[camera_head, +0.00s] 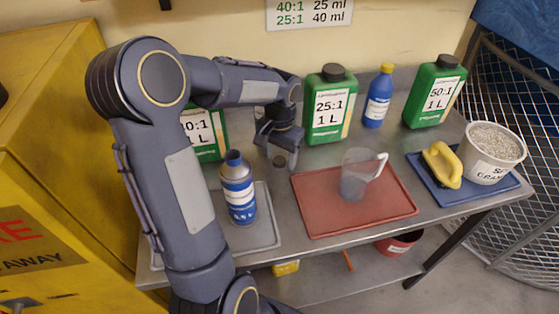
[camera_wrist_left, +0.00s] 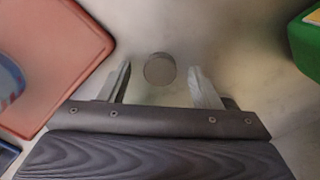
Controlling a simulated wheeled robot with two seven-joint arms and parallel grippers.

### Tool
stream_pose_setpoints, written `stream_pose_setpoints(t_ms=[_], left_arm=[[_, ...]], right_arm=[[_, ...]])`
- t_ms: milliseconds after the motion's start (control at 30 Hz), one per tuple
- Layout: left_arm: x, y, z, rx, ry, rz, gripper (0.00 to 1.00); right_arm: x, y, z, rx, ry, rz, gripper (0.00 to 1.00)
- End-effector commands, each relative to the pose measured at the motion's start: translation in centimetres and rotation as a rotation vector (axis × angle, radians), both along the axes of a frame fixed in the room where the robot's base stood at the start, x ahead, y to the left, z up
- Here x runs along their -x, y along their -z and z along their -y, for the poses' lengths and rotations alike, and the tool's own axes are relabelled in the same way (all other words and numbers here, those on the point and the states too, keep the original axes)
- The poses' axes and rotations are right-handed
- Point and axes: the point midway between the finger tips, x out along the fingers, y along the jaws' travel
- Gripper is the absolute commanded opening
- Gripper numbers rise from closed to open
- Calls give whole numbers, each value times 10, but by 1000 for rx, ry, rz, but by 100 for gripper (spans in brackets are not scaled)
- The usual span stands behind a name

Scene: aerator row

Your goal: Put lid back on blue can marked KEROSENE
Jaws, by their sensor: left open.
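A blue can with a white label band (camera_head: 238,190) stands upright on the grey tray, left of the red tray. Its narrow dark neck shows no separate lid; its lettering is too small to read. A small round grey lid (camera_head: 279,161) lies on the metal table behind the trays. It also shows in the left wrist view (camera_wrist_left: 159,72), between and slightly beyond the fingertips. My left gripper (camera_head: 280,153) is open, low over the lid, with one finger on each side. Whether it touches the lid cannot be told. My right gripper is not in view.
The red tray (camera_head: 320,218) holds a clear measuring jug (camera_head: 356,178). Green bottles (camera_head: 326,118) and a small blue bottle (camera_head: 377,98) stand behind. A blue tray (camera_head: 480,193) with a yellow-handled brush (camera_head: 441,165) and a white tub (camera_head: 491,155) are at right.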

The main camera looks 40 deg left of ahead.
Motion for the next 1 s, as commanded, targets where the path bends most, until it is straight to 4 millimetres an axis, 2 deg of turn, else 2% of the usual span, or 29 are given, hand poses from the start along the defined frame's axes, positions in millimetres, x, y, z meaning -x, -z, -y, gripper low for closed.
stream_pose_setpoints(t_ms=[100, 400, 467, 800, 1000], left_arm=[[0, 0, 0, 0, 0, 0, 56], [0, 0, 0, 0, 0, 0, 17], [0, 0, 0, 0, 0, 0, 11], [0, -3, 0, 0, 0, 0, 11], [-1, -20, 0, -1, -1, 3, 11]], right_arm=[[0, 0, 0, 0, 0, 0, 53], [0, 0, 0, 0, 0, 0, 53], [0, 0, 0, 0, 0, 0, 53], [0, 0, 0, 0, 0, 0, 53], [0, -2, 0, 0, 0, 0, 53]])
